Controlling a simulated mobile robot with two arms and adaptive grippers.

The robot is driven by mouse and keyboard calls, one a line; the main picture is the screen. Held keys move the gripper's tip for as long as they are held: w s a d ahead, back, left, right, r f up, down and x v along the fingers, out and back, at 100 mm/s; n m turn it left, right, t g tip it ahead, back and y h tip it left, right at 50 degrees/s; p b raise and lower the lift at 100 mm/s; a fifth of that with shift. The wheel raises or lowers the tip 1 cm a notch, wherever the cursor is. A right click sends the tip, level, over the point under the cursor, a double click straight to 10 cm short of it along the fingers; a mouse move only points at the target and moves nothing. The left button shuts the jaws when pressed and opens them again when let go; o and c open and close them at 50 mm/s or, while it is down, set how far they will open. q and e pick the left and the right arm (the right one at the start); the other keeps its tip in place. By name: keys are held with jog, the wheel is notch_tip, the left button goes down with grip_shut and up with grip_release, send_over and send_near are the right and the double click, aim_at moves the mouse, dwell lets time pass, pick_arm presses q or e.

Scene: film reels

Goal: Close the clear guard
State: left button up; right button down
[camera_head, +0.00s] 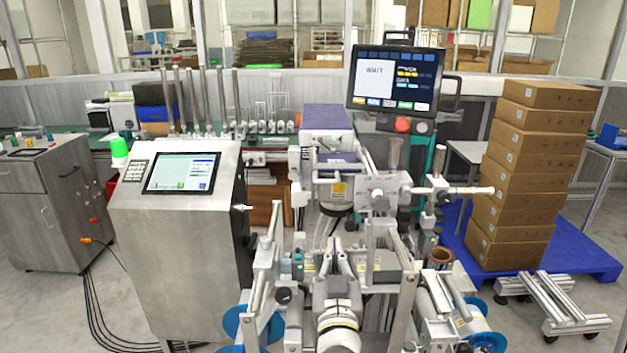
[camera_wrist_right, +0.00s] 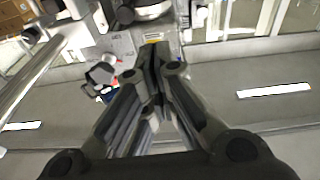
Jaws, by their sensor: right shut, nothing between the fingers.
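The clear guard cannot be made out with certainty among the metal parts of the labelling machine (camera_head: 384,190). My right gripper (camera_head: 337,245) reaches up from the bottom middle of the head view, in front of the machine's lower rails. Its fingers are together with nothing between them. In the right wrist view the dark fingers of the right gripper (camera_wrist_right: 158,52) converge near the top middle, close to grey metal machine parts (camera_wrist_right: 122,42). Whether they touch any part cannot be told. My left gripper is not in view.
A monitor reading WAIT (camera_head: 391,77) stands above the machine. A steel cabinet with a touchscreen (camera_head: 180,240) stands left. Blue reels (camera_head: 240,322) sit low in front. Stacked cartons (camera_head: 515,185) stand on a blue pallet (camera_head: 585,262) at right. Cables (camera_head: 95,300) lie on the left floor.

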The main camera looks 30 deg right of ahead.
notch_tip(320, 180, up, 11)
jog(key=a+t+h, duration=0.2)
jog(key=t, duration=0.2)
jog(key=r+p+x, duration=0.1)
jog(key=p+x, duration=0.6)
jog(key=x, duration=0.3)
jog(key=shift+w+d+f+b, duration=0.15)
jog(key=shift+f+b, duration=0.1)
jog(key=shift+f, duration=0.55)
jog(key=shift+w+d+f+b, duration=0.1)
jog(key=shift+f+b, duration=0.1)
jog(key=shift+f, duration=0.55)
jog(key=shift+w+d+f+b, duration=0.15)
jog(key=shift+f+b, duration=0.1)
jog(key=shift+f, duration=0.55)
jog(key=shift+s, duration=0.15)
